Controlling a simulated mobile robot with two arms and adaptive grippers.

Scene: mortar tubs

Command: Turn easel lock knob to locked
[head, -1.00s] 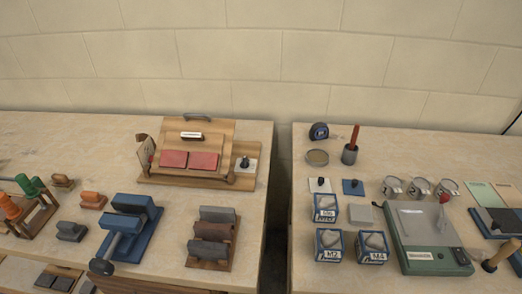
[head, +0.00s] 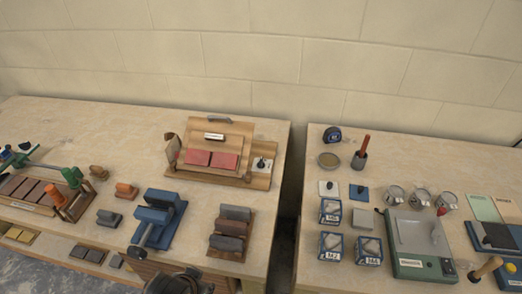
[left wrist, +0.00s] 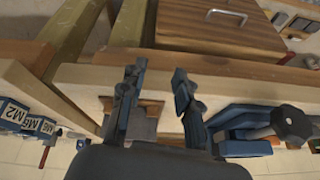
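The wooden easel (head: 214,150) stands at the back of the left table, with two red tiles and a small white label on its sloped board. Its dark lock knob (head: 262,162) sits on a small pale plate at the easel's right end; its setting is too small to read. My left gripper (left wrist: 158,75) shows in the left wrist view with its two fingers apart and nothing between them. It is by the left table's front edge, well away from the easel. The easel and knob are not clear in that view. My right gripper is in neither view.
A blue clamp (head: 159,219) and a rack of dark blocks (head: 231,232) stand in front of the easel. A gap (head: 287,210) separates the two tables. A drawer (left wrist: 215,25) lies under the left table. Bare tabletop lies left of the easel.

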